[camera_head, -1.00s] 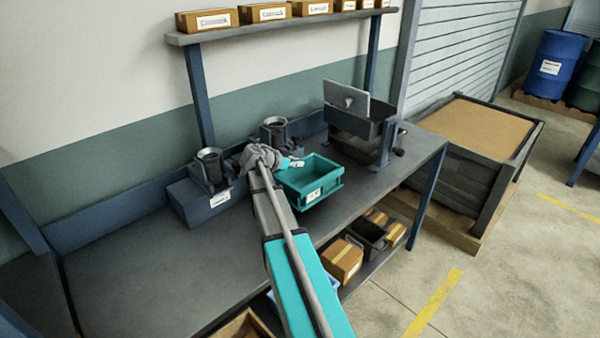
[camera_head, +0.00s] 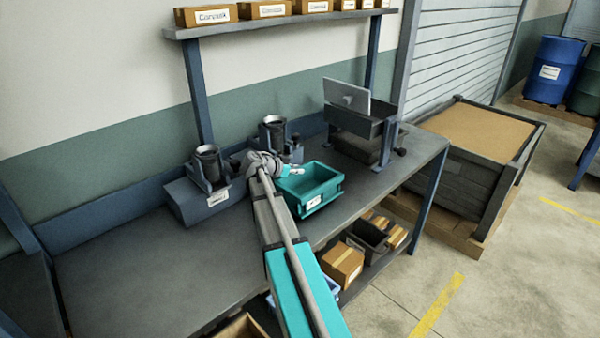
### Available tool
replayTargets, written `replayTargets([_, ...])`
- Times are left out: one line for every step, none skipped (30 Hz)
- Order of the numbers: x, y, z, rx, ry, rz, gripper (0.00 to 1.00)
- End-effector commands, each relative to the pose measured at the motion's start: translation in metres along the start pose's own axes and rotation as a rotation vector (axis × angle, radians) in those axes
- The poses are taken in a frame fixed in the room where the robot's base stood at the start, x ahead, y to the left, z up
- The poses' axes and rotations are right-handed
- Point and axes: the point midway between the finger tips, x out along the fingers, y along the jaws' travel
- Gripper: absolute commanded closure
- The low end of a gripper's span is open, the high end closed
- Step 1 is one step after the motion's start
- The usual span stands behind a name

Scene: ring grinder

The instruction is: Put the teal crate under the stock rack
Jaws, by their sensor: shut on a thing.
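The teal crate (camera_head: 327,196) is at the middle of the workbench, with a white label on its near side; it looks empty. My gripper (camera_head: 291,170) is at its left rim and shut on it. The fingertips are small and partly hidden by the wrist. I cannot tell whether the crate rests on the bench or hangs just above it. A dark stand with a raised tray and a tilted plate (camera_head: 347,97), which may be the stock rack, is on the bench to the right of the crate. A dark object sits low between its legs.
Two grinder-like units (camera_head: 208,166) (camera_head: 273,133) stand left of the crate, close to my wrist. A wall shelf (camera_head: 300,22) with cardboard boxes is above the bench. A lower shelf holds boxes (camera_head: 343,264) and bins. The bench surface (camera_head: 120,275) at left is clear.

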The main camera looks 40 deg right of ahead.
Motion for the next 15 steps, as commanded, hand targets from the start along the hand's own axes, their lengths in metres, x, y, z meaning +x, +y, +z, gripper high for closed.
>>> replayTargets([0.0000,0.0000,0.0000,-0.001,0.001,0.000,1.00])
replayTargets([-0.0001,0.0000,-0.0002,-0.001,0.001,0.000,1.00])
replayTargets([-0.0003,0.0000,-0.0004,-0.001,0.001,0.000,1.00])
replayTargets([-0.0003,-0.0001,-0.0005,-0.001,0.001,0.000,1.00])
replayTargets([-0.0003,-0.0001,-0.0005,-0.001,0.001,0.000,1.00])
replayTargets([-0.0003,-0.0001,-0.0005,-0.001,0.001,0.000,1.00])
replayTargets([-0.0003,-0.0001,-0.0005,-0.001,0.001,0.000,1.00])
replayTargets([-0.0003,-0.0001,-0.0004,-0.001,0.001,0.000,1.00])
replayTargets([0.0000,-0.0001,0.0002,-0.001,0.001,0.000,1.00])
replayTargets([0.0003,-0.0001,0.0009,-0.001,0.001,0.000,1.00])
replayTargets([0.0007,0.0000,0.0017,-0.001,0.001,0.000,1.00])
replayTargets([0.0012,0.0000,0.0027,-0.001,0.001,0.000,1.00])
replayTargets([0.0012,0.0000,0.0028,0.000,0.000,0.000,0.74])
replayTargets([0.0008,0.0000,0.0021,0.000,0.000,0.000,0.68])
replayTargets([0.0008,0.0000,0.0020,0.000,0.000,0.000,0.61])
